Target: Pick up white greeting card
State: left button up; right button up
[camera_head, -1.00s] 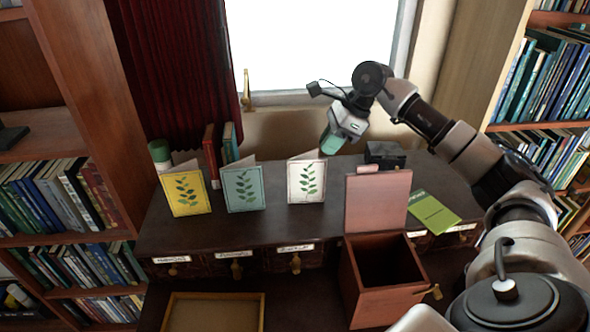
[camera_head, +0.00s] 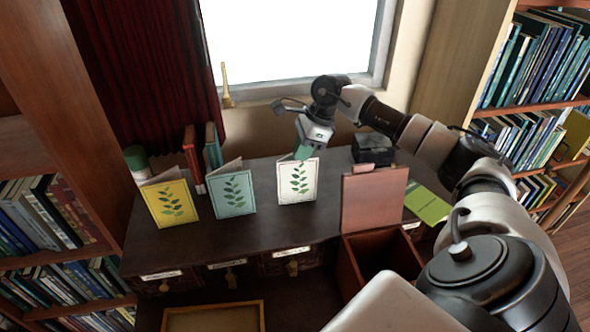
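The white greeting card (camera_head: 298,181) stands upright and half folded on the dark desk, with a green leaf sprig on its front. My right gripper (camera_head: 303,153) is at the card's top edge, reaching in from behind and above. Its green fingertips are partly hidden behind the card, so I cannot tell whether they are open or touching it. A teal card (camera_head: 233,193) and a yellow card (camera_head: 171,203) stand to the left of the white one. My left gripper is not in view.
Books (camera_head: 192,158) stand at the back left. An empty wooden tray (camera_head: 212,318) sits below the desk front.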

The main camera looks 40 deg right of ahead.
aim_at(296, 175)
jog(key=shift+p+x, duration=0.4)
jog(key=shift+x, duration=1.4)
jog(key=shift+s+d, duration=0.15)
jog(key=shift+d, duration=0.05)
grip_shut()
